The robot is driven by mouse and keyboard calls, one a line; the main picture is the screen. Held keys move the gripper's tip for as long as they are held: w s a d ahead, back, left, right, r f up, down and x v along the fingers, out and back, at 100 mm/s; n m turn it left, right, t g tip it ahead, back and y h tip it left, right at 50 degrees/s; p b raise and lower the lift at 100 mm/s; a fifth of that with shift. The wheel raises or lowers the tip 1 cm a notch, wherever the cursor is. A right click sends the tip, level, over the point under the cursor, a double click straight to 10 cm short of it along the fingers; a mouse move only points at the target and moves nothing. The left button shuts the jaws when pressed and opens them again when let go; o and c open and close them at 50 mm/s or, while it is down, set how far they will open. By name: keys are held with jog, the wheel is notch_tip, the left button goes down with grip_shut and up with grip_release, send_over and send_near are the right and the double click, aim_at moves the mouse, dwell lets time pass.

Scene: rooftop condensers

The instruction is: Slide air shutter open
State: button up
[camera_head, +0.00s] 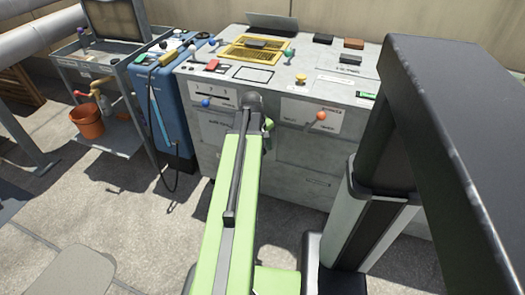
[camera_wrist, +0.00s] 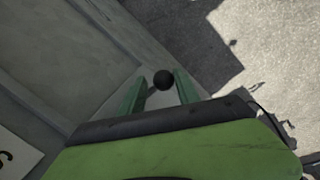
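My gripper (camera_wrist: 160,74) shows in the wrist view with its two green fingers spread apart. A dark round knob (camera_wrist: 163,79) on a thin stem sits between the fingertips, closer to the right finger; I cannot tell if it touches. In the head view my arm hides most of the gripper in front of the grey cabinet (camera_head: 263,157). A slotted white plate with a blue knob (camera_head: 205,102) is on the cabinet's left front. An orange-knobbed lever (camera_head: 321,116) is on a plate to the right. I cannot tell which part is the air shutter.
The cabinet top carries a yellow grille (camera_head: 247,52) and several coloured knobs and blocks. A blue unit (camera_head: 172,98) with a hanging cable stands left of it. A grey cart (camera_head: 112,140) with an orange bucket (camera_head: 87,121) is farther left. Open paving (camera_head: 125,235) lies in front.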

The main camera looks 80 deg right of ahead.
grip_shut()
jog(key=s+a, duration=0.1)
jog(key=s, duration=0.8)
jog(key=shift+s+a, duration=0.25)
jog(key=shift+a, duration=0.1)
jog(key=o, duration=0.6)
grip_release()
